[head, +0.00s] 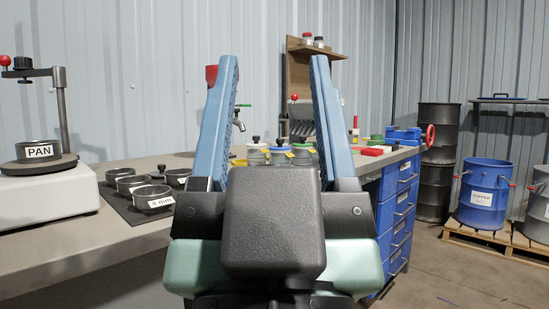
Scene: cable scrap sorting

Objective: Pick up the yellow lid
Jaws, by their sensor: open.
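My gripper (273,62) is raised in front of the camera, its two blue fingers wide apart and nothing between them close by. Beyond it, low between the fingers, several small grey canisters with dark knobs stand on the workbench. A yellow patch (238,162) shows on the bench just right of the left finger. It may be the yellow lid, but it is small and partly hidden by my gripper. Some yellow also shows around the middle canister (280,155). I cannot tell which is a loose lid. My gripper is apart from all of these.
Black pans (154,197) sit on a dark mat at the left, beside a white machine (45,205) with a pan on top. A green lid (377,138) and red and blue items lie at the bench's right end. Blue drawers (398,200), drums and open floor lie right.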

